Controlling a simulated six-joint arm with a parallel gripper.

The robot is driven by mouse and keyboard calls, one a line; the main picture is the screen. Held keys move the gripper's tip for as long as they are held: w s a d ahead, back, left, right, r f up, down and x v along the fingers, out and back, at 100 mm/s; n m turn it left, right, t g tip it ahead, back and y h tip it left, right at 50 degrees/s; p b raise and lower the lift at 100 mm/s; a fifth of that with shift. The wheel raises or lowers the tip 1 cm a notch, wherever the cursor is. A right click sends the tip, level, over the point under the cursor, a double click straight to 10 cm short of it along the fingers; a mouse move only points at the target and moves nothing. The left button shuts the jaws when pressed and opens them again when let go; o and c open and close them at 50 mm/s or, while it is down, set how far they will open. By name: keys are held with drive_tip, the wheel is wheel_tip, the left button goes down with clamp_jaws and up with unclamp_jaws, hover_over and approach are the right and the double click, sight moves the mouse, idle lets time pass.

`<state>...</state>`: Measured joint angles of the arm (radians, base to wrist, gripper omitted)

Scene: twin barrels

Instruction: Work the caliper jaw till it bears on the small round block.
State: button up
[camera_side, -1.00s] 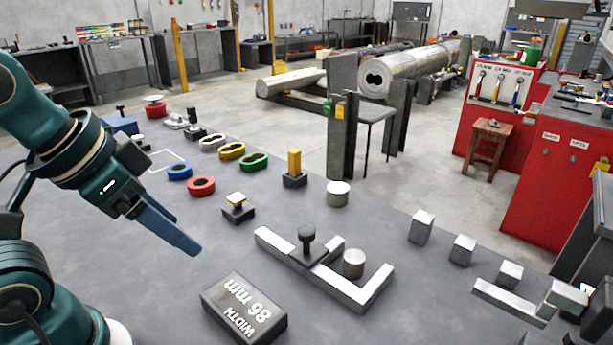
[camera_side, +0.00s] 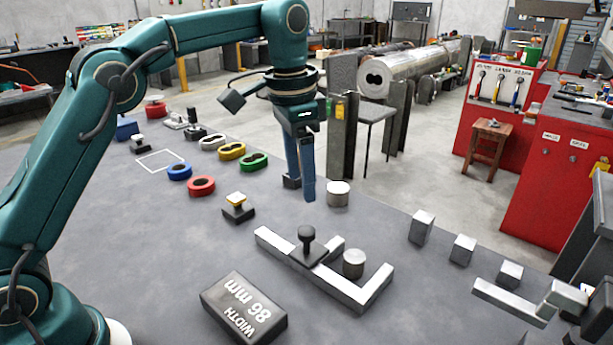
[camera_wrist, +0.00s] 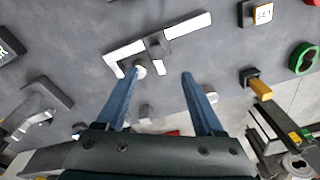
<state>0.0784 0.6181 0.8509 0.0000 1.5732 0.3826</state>
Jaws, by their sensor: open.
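The caliper (camera_side: 275,245) is a light grey bar lying on the bench, with a fixed jaw (camera_side: 377,285) at its right end. Its sliding jaw carries a dark upright knob (camera_side: 307,238). The small round block (camera_side: 353,263) stands between the two jaws, with a gap to the sliding jaw. My gripper (camera_side: 301,192) is open and empty, fingers down, above the bench behind the caliper. In the wrist view the open fingers (camera_wrist: 160,73) point toward the caliper (camera_wrist: 190,27); the left fingertip overlaps part of the round block (camera_wrist: 141,69).
Several grey blocks (camera_side: 422,227) are at the right. Coloured rings (camera_side: 201,186) and a yellow-topped piece (camera_side: 238,207) sit at the left.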

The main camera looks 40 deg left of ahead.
drive_tip(key=g, duration=0.1)
hover_over(306, 229)
wheel_tip(306, 229, down, 5)
drive_tip(key=shift+r, duration=0.2)
drive_tip(key=shift+f, duration=2.65)
clamp_jaws()
drive_tip(key=shift+d, duration=2.45)
unclamp_jaws()
